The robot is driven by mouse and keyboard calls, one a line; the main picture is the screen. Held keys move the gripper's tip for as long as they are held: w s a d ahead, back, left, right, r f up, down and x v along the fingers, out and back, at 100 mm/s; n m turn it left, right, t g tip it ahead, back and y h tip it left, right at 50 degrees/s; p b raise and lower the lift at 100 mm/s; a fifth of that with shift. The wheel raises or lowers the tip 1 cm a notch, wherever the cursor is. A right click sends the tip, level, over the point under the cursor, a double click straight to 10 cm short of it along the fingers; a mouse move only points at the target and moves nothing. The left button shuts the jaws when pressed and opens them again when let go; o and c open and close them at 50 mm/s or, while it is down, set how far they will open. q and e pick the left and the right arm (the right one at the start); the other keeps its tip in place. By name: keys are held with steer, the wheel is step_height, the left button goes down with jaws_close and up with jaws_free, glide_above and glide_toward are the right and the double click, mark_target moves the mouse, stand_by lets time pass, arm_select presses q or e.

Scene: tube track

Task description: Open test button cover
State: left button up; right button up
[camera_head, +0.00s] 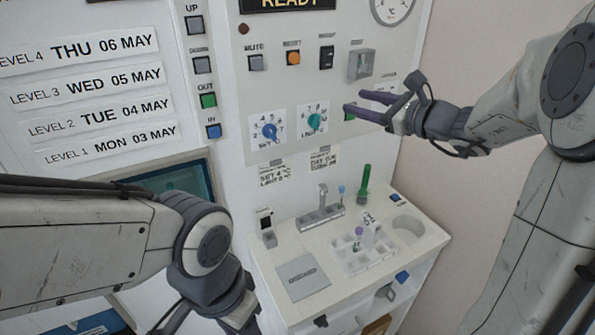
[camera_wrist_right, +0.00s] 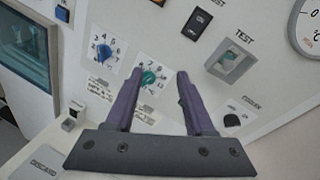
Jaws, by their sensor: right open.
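The test button cover (camera_head: 361,64) is a grey, see-through box on the upright panel, under the gauge. In the right wrist view the cover (camera_wrist_right: 230,58) sits below the word TEST, with something greenish inside; it looks closed. My right gripper (camera_head: 356,102) is in front of the panel, below the cover, its fingers pointing left. In the right wrist view my right gripper (camera_wrist_right: 160,72) is open and empty, and the cover is up and right of its fingertips, apart from them. My left arm comes in at lower left; its fingers are out of frame.
A blue dial (camera_head: 269,131) and a teal dial (camera_head: 314,121) are left of the right gripper. A black switch (camera_head: 326,57) and an orange button (camera_head: 293,58) are left of the cover. Below, a counter holds a white tube rack (camera_head: 352,258) and a green tube (camera_head: 364,184).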

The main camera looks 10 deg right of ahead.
steer(key=s+a+f+n+g+y+b, duration=0.1)
steer(key=s+a+f+n+g, duration=0.2)
steer(key=a, duration=0.4)
steer(key=s+a+f+n+g+y+b, duration=0.1)
steer(key=s+a+f+n+g, duration=0.3)
steer(key=a, duration=0.4)
steer(key=shift+s+f+n+b, duration=0.3)
steer(key=shift+s+f+n, duration=0.5)
steer(key=shift+s+f, duration=0.2)
steer(key=shift+f, duration=0.1)
